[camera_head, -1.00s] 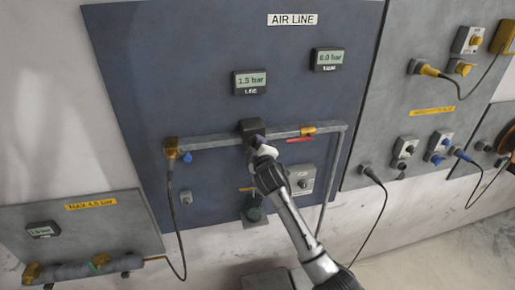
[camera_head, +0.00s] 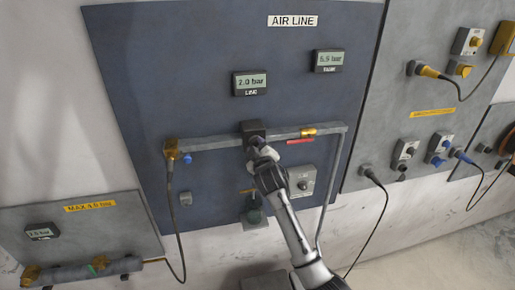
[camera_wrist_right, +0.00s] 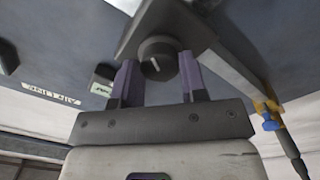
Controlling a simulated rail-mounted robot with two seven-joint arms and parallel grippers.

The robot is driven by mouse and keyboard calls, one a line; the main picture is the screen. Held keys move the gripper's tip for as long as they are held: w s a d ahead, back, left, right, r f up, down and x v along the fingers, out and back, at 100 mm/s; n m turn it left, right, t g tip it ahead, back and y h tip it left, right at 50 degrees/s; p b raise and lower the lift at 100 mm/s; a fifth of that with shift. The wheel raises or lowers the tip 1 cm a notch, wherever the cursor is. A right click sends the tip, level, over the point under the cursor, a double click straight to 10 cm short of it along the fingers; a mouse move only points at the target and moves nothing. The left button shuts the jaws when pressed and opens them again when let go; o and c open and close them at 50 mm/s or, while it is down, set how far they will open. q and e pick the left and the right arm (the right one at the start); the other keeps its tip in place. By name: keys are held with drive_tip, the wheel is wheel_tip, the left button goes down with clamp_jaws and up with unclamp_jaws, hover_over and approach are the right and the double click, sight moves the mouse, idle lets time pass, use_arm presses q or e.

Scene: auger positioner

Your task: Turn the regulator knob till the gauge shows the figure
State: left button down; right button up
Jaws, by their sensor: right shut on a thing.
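The regulator knob (camera_wrist_right: 158,58) is a dark round knob with a white mark, on the regulator block (camera_head: 253,128) in the grey pipe. My right gripper (camera_wrist_right: 158,75) is shut on the knob, one purple finger on each side. In the head view my right gripper (camera_head: 262,152) covers the knob. The line gauge (camera_head: 250,83) above it reads 2.0 bar. A second gauge (camera_head: 328,60), up and to the right, seems to read 5.5 bar. My left gripper is not in view.
A yellow label (camera_head: 90,206) on the lower left panel reads MAX 4.0 bar, above a small gauge (camera_head: 42,231). A red-handled valve (camera_head: 302,137) sits on the pipe right of the knob. A cable (camera_head: 175,220) hangs from the pipe's left end.

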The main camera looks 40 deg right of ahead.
drive_tip(key=o, duration=0.9)
drive_tip(key=shift+s, duration=0.1)
drive_tip(key=b+v, duration=0.2)
drive_tip(key=v, duration=1.1)
drive_tip(key=shift+s+a, duration=0.2)
drive_tip(key=shift+s, duration=0.1)
